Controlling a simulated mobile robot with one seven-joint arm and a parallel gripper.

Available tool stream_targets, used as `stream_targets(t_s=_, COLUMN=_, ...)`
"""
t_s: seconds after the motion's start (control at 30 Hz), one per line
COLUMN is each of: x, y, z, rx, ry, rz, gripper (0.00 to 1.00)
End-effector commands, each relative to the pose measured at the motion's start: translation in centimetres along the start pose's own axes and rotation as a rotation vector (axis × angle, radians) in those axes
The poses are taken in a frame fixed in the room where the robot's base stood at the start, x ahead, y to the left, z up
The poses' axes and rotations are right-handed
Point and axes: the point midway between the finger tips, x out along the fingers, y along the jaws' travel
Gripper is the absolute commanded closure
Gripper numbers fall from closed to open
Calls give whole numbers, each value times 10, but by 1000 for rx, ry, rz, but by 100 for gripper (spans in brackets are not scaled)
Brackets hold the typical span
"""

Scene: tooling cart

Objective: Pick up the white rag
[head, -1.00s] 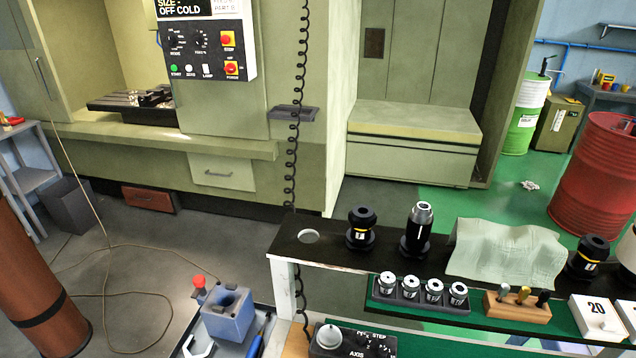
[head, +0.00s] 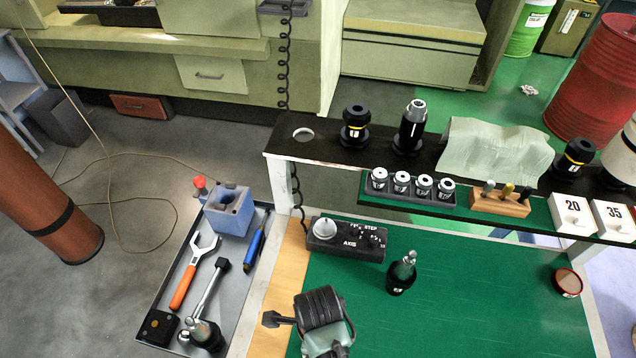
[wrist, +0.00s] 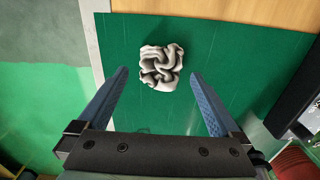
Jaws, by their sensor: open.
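A crumpled white rag (wrist: 162,67) with grey folds lies on the green mat in the wrist view. My gripper (wrist: 158,73) is open, with its two blue fingers on either side of the rag in the picture. The fingers appear apart from the rag, and the gap in height is hard to judge. A pale cloth (head: 494,150) is draped over the black upper shelf in the head view.
Tool holders (head: 412,130) stand on the shelf, with a wooden block (head: 500,203) below. A tool tray (head: 262,222) lies left.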

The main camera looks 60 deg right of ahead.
Motion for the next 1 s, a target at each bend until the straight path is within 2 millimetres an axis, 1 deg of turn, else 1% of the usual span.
stream_targets(t_s=0.1, x=15, y=1, z=-1, rx=-1, ry=1, rz=2, gripper=0)
stream_targets(t_s=0.2, x=22, y=0, z=-1, rx=-1, ry=1, rz=0, gripper=0)
stream_targets(t_s=0.47, x=25, y=0, z=0, rx=-1, ry=0, rz=-1, gripper=0)
stream_targets(t_s=0.57, x=25, y=0, z=0, rx=-1, ry=0, rz=-1, gripper=16)
stream_targets(t_s=0.7, x=25, y=0, z=0, rx=-1, ry=0, rz=-1, gripper=41)
stream_targets(t_s=0.87, x=25, y=0, z=0, rx=-1, ry=0, rz=-1, gripper=70)
stream_targets(t_s=0.9, x=25, y=0, z=0, rx=-1, ry=0, rz=-1, gripper=77)
stream_targets(t_s=0.93, x=25, y=0, z=0, rx=-1, ry=0, rz=-1, gripper=81)
stream_targets(t_s=1.0, x=24, y=0, z=0, rx=-1, ry=-1, rz=-1, gripper=81)
